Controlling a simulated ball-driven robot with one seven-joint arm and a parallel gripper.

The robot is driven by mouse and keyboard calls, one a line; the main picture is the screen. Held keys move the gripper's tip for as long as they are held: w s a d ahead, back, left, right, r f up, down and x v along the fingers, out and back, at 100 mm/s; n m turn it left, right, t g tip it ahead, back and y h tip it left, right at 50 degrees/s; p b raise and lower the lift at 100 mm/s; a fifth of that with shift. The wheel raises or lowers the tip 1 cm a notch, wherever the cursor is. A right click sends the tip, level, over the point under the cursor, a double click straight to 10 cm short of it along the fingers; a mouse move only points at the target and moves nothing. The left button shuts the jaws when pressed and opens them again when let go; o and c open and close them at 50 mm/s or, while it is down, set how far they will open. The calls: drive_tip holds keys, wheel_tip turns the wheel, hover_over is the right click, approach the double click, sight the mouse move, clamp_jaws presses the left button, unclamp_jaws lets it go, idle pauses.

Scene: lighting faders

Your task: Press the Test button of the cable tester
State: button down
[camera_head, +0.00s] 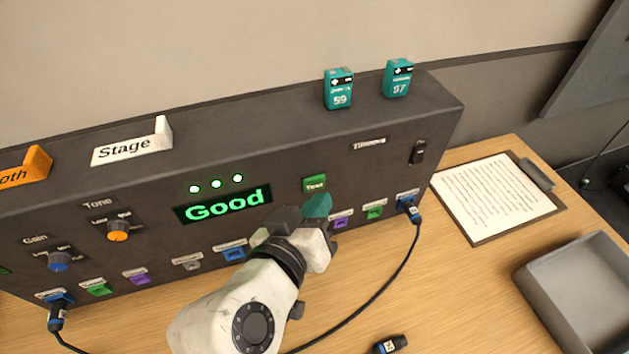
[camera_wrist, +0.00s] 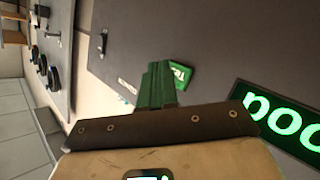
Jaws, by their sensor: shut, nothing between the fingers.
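The cable tester (camera_head: 290,150) is a large dark box with a lit display (camera_head: 228,204) reading "Good" in green and three lit green dots above it. The green Test button (camera_head: 314,184) is on its front face, right of the display. My gripper (camera_head: 317,203) is shut and empty, its teal fingertips just below the button in the head view. In the wrist view the shut fingers (camera_wrist: 158,80) point at the panel beside the Test button (camera_wrist: 180,77), close to it. I cannot tell whether they touch the panel or the button.
Cable plugs sit in the left port (camera_head: 57,308) and right port (camera_head: 412,210). A loose plug (camera_head: 390,344) lies on the desk. A clipboard (camera_head: 495,198) and grey tray (camera_head: 585,290) are at the right. Two teal battery-like boxes (camera_head: 339,90) (camera_head: 398,78) stand on top.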

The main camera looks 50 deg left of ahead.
drive_tip(key=shift+s+d+p, duration=0.15)
drive_tip(key=shift+s+d, duration=0.15)
drive_tip(key=shift+d, duration=0.5)
drive_tip(key=shift+s+d+p, duration=0.2)
drive_tip(key=shift+s+d, duration=0.15)
drive_tip(key=shift+d, duration=0.4)
drive_tip(key=shift+s+d+p, duration=0.15)
drive_tip(key=shift+s+d, duration=0.15)
drive_tip(key=shift+d, duration=0.5)
